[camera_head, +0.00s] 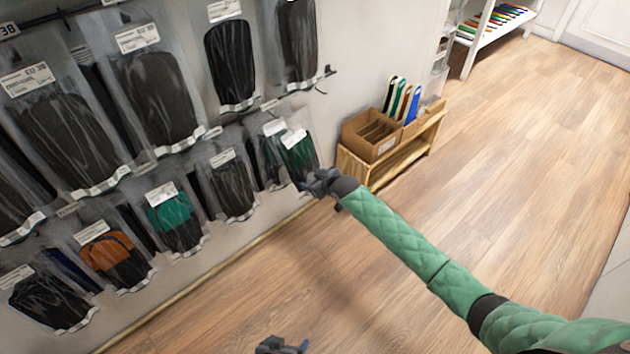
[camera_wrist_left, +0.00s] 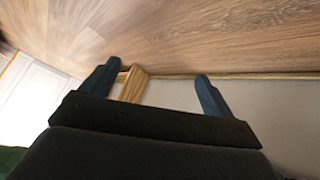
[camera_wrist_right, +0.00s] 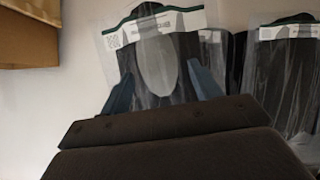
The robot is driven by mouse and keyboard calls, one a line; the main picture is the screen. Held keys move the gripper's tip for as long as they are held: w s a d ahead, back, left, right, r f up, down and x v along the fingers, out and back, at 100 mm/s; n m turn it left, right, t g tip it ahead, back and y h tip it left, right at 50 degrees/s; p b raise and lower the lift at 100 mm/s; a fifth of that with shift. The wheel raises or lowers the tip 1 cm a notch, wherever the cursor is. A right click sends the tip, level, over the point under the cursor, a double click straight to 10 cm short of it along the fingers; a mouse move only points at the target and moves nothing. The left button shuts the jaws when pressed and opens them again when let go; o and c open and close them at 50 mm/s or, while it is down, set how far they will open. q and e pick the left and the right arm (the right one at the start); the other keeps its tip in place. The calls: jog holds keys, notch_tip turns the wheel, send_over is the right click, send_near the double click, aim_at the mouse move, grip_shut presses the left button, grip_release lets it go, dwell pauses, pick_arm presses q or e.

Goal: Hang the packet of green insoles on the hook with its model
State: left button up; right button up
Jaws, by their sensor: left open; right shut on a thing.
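The packet of green insoles (camera_head: 299,155) is a clear bag with a white label, at the right end of the lower row on the wall. My right gripper (camera_head: 312,184) is shut on its lower right edge. In the right wrist view a clear packet (camera_wrist_right: 155,62) with a white strip lies between the fingers of my right gripper (camera_wrist_right: 160,88). Another packet (camera_head: 270,142) with a white label is close behind the green one, partly covered. The hook at that place is hidden. My left gripper (camera_head: 283,347) is open and empty, low at the bottom edge; its fingers show in the left wrist view (camera_wrist_left: 158,75).
Several packets hang in rows on the wall, including a green-topped one (camera_head: 175,218) and an orange one (camera_head: 112,258). A bare hook end (camera_head: 328,71) sticks out at upper right. A wooden bench (camera_head: 405,155) with cardboard boxes (camera_head: 370,137) stands right of the packets. The floor is clear.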

jog(key=shift+w+a, duration=0.2)
jog(key=shift+w, duration=0.1)
jog(key=shift+w+a+b, duration=0.2)
jog(key=shift+w+b, duration=0.05)
jog(key=shift+b, duration=0.25)
pick_arm(q)
notch_tip(320, 180, down, 7)
jog(key=b, duration=0.3)
jog(key=shift+s, duration=0.25)
pick_arm(e)
jog(key=w+a, duration=0.1)
jog(key=w, duration=0.1)
jog(key=w+a+f, duration=0.1)
jog(key=w+a, duration=0.1)
jog(key=shift+w+a, duration=0.1)
jog(key=shift+w, duration=0.1)
pick_arm(q)
jog(key=shift+w+a+r, duration=0.1)
jog(key=shift+r, duration=0.25)
pick_arm(e)
jog(key=shift+w+f, duration=0.1)
jog(key=shift+f, duration=0.1)
pick_arm(q)
jog(key=shift+f, duration=0.2)
jog(key=shift+r, duration=0.4)
pick_arm(e)
jog(key=shift+f, duration=0.1)
